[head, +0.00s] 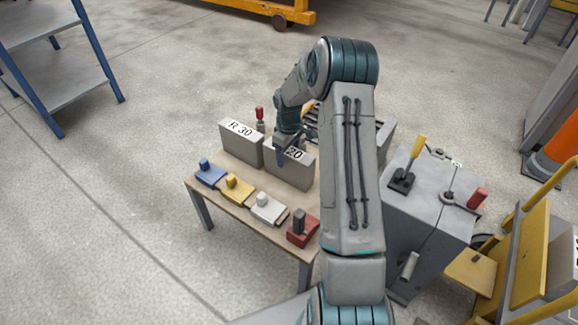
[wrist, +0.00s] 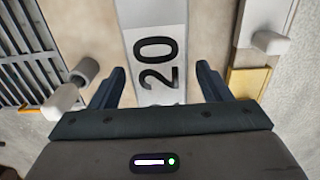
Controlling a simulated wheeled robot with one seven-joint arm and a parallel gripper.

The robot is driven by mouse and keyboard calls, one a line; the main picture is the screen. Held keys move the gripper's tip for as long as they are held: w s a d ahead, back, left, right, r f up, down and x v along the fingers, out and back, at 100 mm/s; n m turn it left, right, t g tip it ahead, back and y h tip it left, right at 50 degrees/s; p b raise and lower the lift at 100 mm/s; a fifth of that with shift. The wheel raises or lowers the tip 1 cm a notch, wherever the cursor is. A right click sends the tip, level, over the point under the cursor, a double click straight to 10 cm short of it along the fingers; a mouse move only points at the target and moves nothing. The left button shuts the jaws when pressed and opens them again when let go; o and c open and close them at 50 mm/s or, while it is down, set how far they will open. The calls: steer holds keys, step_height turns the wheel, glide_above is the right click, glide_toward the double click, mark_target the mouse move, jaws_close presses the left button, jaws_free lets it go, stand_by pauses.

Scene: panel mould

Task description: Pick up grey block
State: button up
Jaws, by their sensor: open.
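Two grey blocks stand upright on the small table. One, marked "R 30" (head: 240,145), is on the left; the other, marked "20" (head: 288,170), is to its right. My gripper (head: 290,143) is at the top of the "20" block and hides part of its label. In the wrist view, my gripper (wrist: 159,74) is open, with one finger on each side of the pale top of the "20" block (wrist: 152,20). Gaps show between the fingers and the block. I cannot tell how far down the fingers reach beside it.
Blue (head: 210,174), yellow (head: 236,188), white (head: 268,208) and red (head: 302,230) knobbed pieces line the table's (head: 255,227) front. A red-handled clamp (head: 260,114) stands behind the blocks. A grey mould (head: 432,215) with clamps is to the right. The floor left of the table is clear.

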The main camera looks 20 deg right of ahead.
jaws_close()
steer(key=shift+r, duration=0.1)
